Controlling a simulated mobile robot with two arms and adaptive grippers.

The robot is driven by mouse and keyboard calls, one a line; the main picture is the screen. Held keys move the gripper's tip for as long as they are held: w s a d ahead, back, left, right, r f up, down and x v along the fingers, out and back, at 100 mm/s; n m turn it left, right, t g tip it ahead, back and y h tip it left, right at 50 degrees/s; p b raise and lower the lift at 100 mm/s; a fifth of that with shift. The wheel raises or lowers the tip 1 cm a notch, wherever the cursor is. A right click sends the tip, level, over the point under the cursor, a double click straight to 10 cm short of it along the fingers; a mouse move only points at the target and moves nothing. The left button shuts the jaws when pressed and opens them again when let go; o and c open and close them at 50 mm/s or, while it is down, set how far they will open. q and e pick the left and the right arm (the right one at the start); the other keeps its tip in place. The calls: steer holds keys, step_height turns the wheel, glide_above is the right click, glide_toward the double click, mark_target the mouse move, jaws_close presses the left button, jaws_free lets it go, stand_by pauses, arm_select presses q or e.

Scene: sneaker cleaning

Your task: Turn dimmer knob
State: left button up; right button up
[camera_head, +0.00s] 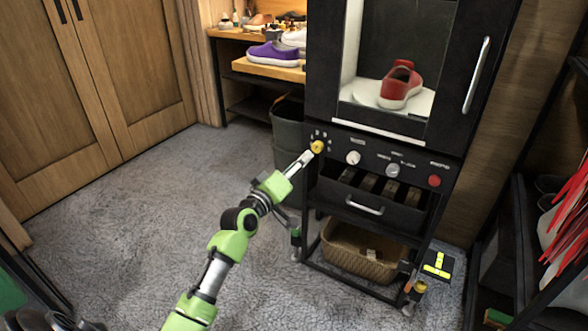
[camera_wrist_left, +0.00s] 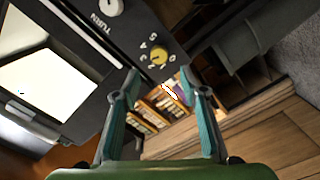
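A yellow dimmer knob (camera_head: 317,147) sits at the left end of the black cabinet's control panel. In the left wrist view the yellow knob (camera_wrist_left: 158,55) has white numbers around it, and the panel appears tilted. My left gripper (camera_head: 306,157) reaches up to the knob from the lower left. In the left wrist view its two teal fingers (camera_wrist_left: 160,82) are apart with nothing between them, and the knob lies just beyond the fingertips. Exact contact cannot be told. My right gripper is in neither view.
White (camera_head: 353,158) and grey (camera_head: 392,170) knobs and a red button (camera_head: 434,181) share the panel. A red sneaker (camera_head: 399,86) stands in the cabinet above. A drawer handle (camera_head: 364,205) is below. A dark bin (camera_head: 287,130) stands left of the cabinet. Carpet at left is clear.

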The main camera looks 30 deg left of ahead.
arm_select(q)
steer(key=shift+s, duration=1.25)
